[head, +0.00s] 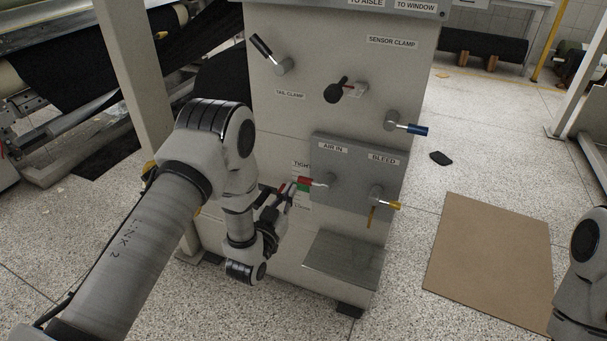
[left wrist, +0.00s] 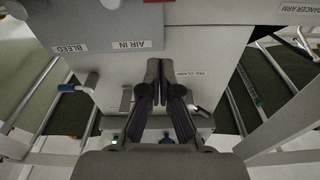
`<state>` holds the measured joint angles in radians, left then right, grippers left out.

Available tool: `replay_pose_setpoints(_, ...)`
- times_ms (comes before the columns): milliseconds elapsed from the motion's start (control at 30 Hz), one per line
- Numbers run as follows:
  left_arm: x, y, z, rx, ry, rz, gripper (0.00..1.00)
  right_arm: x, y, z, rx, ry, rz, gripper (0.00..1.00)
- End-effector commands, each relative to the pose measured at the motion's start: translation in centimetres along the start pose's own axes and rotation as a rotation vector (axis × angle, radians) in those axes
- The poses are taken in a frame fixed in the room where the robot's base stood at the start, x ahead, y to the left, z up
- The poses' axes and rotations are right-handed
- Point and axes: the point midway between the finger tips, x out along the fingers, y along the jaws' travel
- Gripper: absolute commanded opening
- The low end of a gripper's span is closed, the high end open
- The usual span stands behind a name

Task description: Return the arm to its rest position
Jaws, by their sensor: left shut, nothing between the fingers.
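My left arm comes in from the left in the head view and reaches down to the front of the grey cabinet (head: 350,110). Its gripper (head: 283,196) is low at the panel, just left of the red-handled AIR IN lever (head: 306,181); the arm partly hides it. In the left wrist view the gripper's dark fingers (left wrist: 160,75) are together with nothing between them. A bit of red (left wrist: 155,1) shows at the top edge, beyond the fingertips. I cannot tell whether the fingers touch the lever. Only a link of my right arm shows, at the lower right of the head view.
The cabinet bears a black-handled lever (head: 262,46), a black knob (head: 333,93), a blue-handled lever (head: 416,129) and a yellow-handled BLEED lever (head: 388,205). A metal ledge (head: 343,262) juts out below. A brown board (head: 490,262) lies on the floor at right. A pale post (head: 140,85) stands at left.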

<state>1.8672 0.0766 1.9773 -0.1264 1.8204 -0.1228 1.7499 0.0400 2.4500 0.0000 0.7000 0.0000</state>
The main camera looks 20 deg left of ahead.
Motion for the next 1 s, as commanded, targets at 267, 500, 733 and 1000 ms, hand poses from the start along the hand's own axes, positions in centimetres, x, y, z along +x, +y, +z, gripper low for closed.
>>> replay_pose_setpoints(267,-0.5,0.1,-2.2,-0.002,-0.034,0.008,0.0,-3.7,0.0,0.0,0.0,0.0,0.0,0.0)
replay_pose_setpoints(500,-17.3,2.1,4.3,-0.052,-0.865,0.046,0.0,-11.0,-0.1,-0.1,0.0,0.001,0.0,0.0)
replay_pose_setpoints(733,-34.7,2.8,6.3,-0.111,-1.55,0.024,0.0,-11.0,-0.1,0.0,0.0,0.0,0.0,0.0)
replay_pose_setpoints(1000,-38.4,3.0,5.8,-0.135,-1.72,0.004,0.0,-11.0,-0.1,0.0,0.0,0.0,0.0,0.0)
